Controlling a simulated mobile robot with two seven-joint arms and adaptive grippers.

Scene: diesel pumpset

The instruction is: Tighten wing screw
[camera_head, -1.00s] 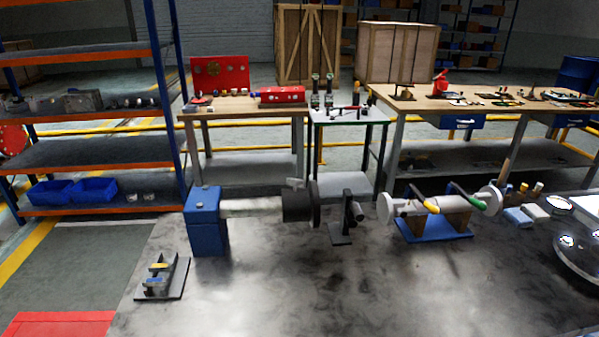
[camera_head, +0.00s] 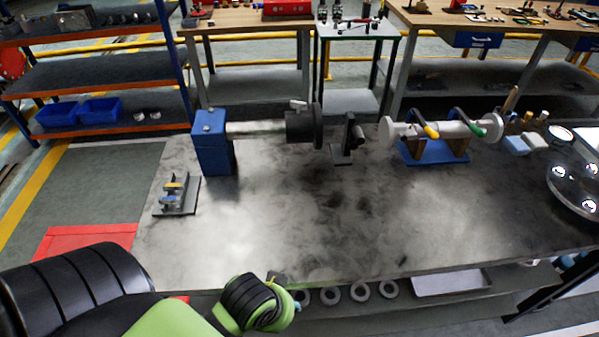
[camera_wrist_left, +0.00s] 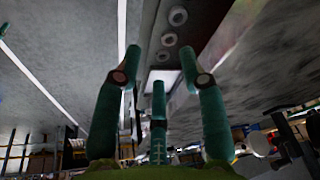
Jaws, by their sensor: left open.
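A small grey wing-shaped piece (camera_head: 298,104), which looks like the wing screw, sits on top of the black cylinder (camera_head: 300,127) at the right end of a horizontal metal shaft (camera_head: 256,129). The shaft extends from a blue block (camera_head: 212,142) on the metal table. My left gripper (camera_head: 282,281) is low at the table's front edge, well apart from the wing piece; its fingers are mostly hidden in the head view. In the left wrist view its three teal fingers (camera_wrist_left: 159,62) are spread open with nothing between them. My right gripper is out of view.
The metal tabletop (camera_head: 300,225) is clear in front of the shaft. A black stand (camera_head: 345,140) and a blue-based pipe assembly (camera_head: 437,148) are to the right. A small grey fixture (camera_head: 176,194) stands at left. Several white rings (camera_head: 359,292) lie below the front edge.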

